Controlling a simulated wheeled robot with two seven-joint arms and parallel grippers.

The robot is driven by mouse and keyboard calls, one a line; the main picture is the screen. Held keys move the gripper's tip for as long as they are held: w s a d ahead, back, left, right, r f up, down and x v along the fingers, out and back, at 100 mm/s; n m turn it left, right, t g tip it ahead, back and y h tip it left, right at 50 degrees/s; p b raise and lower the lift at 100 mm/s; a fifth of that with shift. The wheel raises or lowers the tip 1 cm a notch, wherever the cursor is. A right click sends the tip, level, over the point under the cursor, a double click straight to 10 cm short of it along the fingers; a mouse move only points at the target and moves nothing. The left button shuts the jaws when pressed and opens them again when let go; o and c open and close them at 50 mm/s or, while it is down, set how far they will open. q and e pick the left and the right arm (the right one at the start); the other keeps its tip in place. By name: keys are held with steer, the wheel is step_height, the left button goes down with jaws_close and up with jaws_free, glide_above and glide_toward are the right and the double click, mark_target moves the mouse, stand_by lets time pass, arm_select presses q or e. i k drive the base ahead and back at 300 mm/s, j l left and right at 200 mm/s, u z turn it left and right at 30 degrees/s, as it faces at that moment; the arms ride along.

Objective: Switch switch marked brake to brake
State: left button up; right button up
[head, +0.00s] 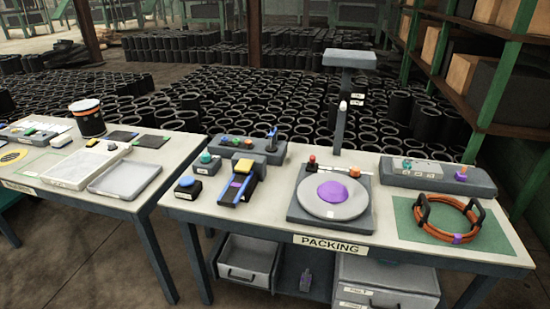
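No label reading "brake" can be made out; the markings are too small to read. On the packing table (270,215), a grey control box (255,149) at the back left carries coloured buttons and an upright dark blue lever (272,134). A red-topped knob (312,160) stands at the back of the round turntable (318,207). A grey console (425,183) at the right carries small controls and an orange-topped knob (463,171). Which of these is the brake switch, and its position, I cannot tell. Neither of my grippers shows.
A blue button box (187,189), a teal button box (208,162) and a yellow-topped blue device (238,184) stand at the left. A grey post (337,115) rises behind the turntable. An orange ring (450,234) lies on a green mat (507,240). An open drawer (248,275) hangs below.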

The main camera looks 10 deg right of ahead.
mark_target(312, 158)
steer(key=l+u, duration=0.25)
steer(key=l, duration=0.7)
steer(key=l+u, duration=0.25)
steer(key=l, duration=0.75)
steer(key=l+u, duration=0.25)
steer(key=l, duration=0.7)
steer(key=k+l, duration=0.1)
steer(key=l, duration=0.55)
steer(key=k, duration=0.05)
